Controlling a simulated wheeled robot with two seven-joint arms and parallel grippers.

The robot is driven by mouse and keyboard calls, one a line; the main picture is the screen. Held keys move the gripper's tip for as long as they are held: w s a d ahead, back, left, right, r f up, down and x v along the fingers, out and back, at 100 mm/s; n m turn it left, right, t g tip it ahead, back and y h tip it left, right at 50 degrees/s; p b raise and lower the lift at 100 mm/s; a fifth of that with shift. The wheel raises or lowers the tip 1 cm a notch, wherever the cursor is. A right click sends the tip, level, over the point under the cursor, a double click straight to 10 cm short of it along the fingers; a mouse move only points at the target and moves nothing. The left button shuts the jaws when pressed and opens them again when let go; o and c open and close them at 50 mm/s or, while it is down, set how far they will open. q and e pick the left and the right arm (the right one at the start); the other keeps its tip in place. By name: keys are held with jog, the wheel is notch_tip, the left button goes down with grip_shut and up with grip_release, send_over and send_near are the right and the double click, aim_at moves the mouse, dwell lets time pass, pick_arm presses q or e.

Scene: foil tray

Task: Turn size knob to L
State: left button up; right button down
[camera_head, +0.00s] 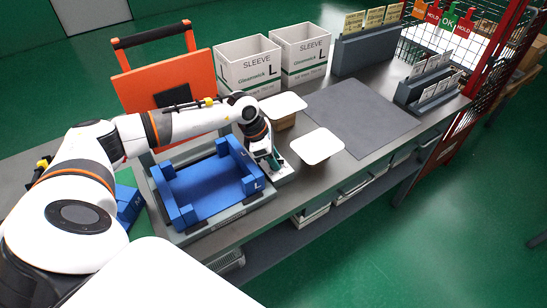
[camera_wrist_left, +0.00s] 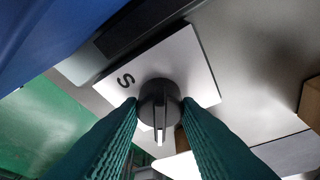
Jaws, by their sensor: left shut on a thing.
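The size knob (camera_wrist_left: 159,95) is a dark round knob with a raised grip bar and a white pointer line, on a white plate (camera_wrist_left: 190,62). The letter S is printed on the plate, upper left of the knob in the wrist view. The pointer line is toward the bottom of that view, away from the S. No L mark shows on the plate there. My left gripper (camera_head: 274,163) has its teal fingers on both sides of the knob, shut on it. In the head view the gripper hides the knob. My right gripper is not in view.
A blue tray-shaped fixture (camera_head: 173,211) marked L stands beside the gripper, with an orange panel (camera_head: 150,78) behind it. Two white SLEEVE L boxes (camera_head: 247,68) stand at the back.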

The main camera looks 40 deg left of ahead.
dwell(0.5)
pick_arm(q)
jog(key=o, duration=1)
jog(key=shift+c, duration=0.2)
jog(key=shift+r, duration=0.1)
jog(key=shift+a+r, duration=0.2)
jog(key=shift+r, duration=0.1)
jog(key=b+v, duration=0.3)
jog(key=v, duration=0.8)
jog(key=shift+r, duration=0.15)
jog(key=shift+s+d, duration=0.1)
